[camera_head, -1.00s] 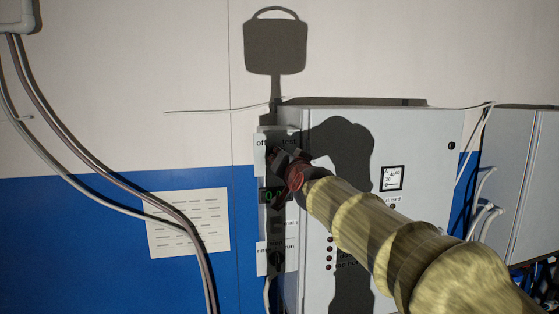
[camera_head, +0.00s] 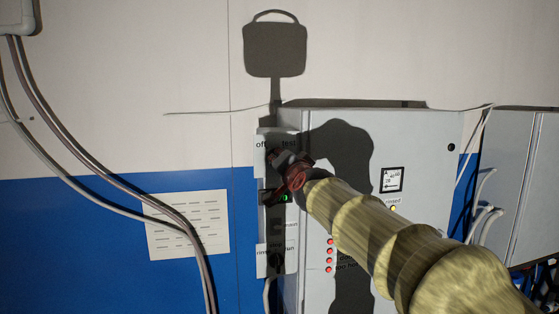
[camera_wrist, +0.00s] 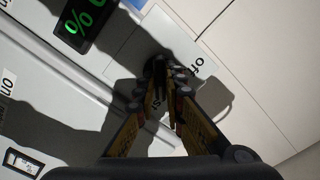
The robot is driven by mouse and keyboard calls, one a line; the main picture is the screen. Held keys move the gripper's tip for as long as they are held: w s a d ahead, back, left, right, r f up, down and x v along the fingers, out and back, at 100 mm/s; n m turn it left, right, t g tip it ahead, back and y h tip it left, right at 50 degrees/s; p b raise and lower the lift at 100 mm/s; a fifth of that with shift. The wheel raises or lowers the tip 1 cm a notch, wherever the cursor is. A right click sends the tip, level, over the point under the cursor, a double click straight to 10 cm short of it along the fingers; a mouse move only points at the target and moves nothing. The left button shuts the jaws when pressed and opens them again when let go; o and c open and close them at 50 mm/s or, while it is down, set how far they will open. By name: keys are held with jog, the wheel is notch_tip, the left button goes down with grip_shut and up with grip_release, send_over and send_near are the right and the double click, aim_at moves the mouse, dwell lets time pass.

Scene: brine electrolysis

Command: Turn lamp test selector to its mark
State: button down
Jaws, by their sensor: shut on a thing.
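The lamp test selector (camera_wrist: 157,66) is a small dark knob on a white label plate (camera_wrist: 196,70) marked "off" and "test". My gripper (camera_wrist: 164,84) is shut on the knob in the wrist view; its fingers hide much of the knob and part of the "test" word. In the head view my gripper (camera_head: 280,158) reaches the narrow panel just below the "off" and "test" words. The knob's pointer is hidden, so its exact angle cannot be told. A column of red lamps (camera_head: 330,254) is lit on the cabinet front.
A display with green characters (camera_wrist: 86,18) sits beside the selector. Another dark selector (camera_head: 276,260) is lower on the panel. Cables (camera_head: 90,185) hang at left.

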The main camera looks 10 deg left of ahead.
jog(key=c, duration=1.9)
grip_release()
jog(key=shift+s+d, duration=0.1)
jog(key=v, duration=1.1)
jog(key=shift+s+d, duration=0.15)
jog(key=shift+s, duration=0.2)
